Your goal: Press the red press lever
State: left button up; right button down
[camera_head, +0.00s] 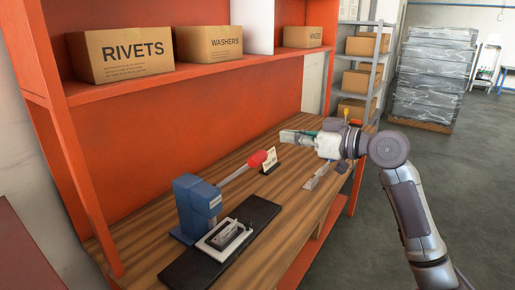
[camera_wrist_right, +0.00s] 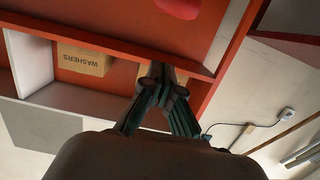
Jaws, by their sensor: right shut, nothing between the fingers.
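A blue press (camera_head: 193,206) stands on the wooden workbench in the head view. Its grey lever (camera_head: 236,177) slants up to the right and ends in a red knob (camera_head: 257,159). A red shape at the top edge of the right wrist view (camera_wrist_right: 178,7) appears to be this knob. My right gripper (camera_head: 285,136) reaches in from the right, above the bench and farther back than the knob, with a visible gap between them. Its fingers are shut and empty; the tips meet in the right wrist view (camera_wrist_right: 161,75). My left gripper is not in view.
A black mat (camera_head: 262,213) with a grey fixture (camera_head: 228,235) lies in front of the press. A small card (camera_head: 269,163) stands beside the knob. An orange shelf (camera_head: 200,75) with cardboard boxes overhangs the bench. The bench's right edge is open to the floor.

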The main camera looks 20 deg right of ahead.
jog(key=p, duration=0.5)
send_over(261, 153)
jog(key=x, duration=0.2)
jog(key=shift+f, duration=0.35)
jog(key=f, duration=0.1)
jog(key=s+d+f+p, duration=0.1)
jog(key=f, duration=0.1)
jog(key=shift+s+f, duration=0.15)
jog(key=shift+s, duration=0.05)
jog(key=shift+s+d+f, duration=0.2)
jog(key=shift+d+f, duration=0.05)
jog(key=shift+f, duration=0.05)
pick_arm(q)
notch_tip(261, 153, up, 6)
pick_arm(e)
jog(key=shift+a+f, duration=0.1)
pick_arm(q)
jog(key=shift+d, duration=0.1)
pick_arm(e)
jog(key=shift+w, duration=0.1)
